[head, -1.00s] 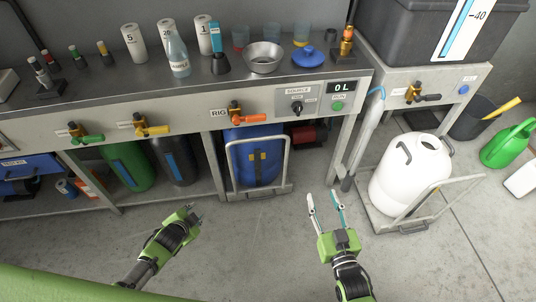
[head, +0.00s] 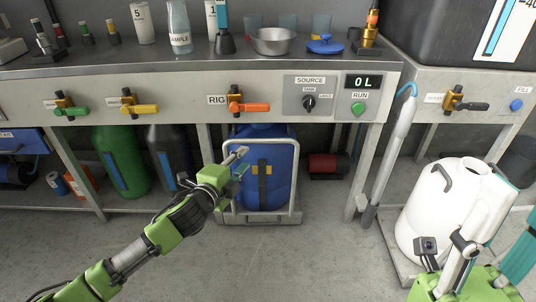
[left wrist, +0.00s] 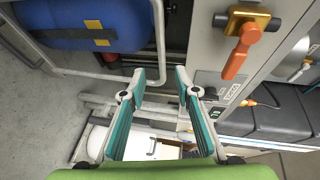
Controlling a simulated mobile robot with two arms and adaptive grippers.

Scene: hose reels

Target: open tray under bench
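Under the bench (head: 150,88), a blue drum (head: 268,182) stands on a low grey tray (head: 262,218) with an upright pale tubular handle frame (head: 296,180). My left gripper (head: 240,164) is in front of the drum, near the left side of the frame. In the left wrist view, the left gripper (left wrist: 160,80) is open with nothing between its fingers; the drum (left wrist: 85,22) and frame (left wrist: 160,40) show at upper left. I cannot tell whether it touches the frame. My right gripper (head: 500,215) is large at the lower right, its fingers apart, in front of a white canister.
The white canister (head: 430,205) stands on another low carrier at right. A grey wand (head: 390,150) leans between the benches. Valve handles, including an orange one (head: 250,107) above the drum, stick out from the bench front. The floor before the tray is clear.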

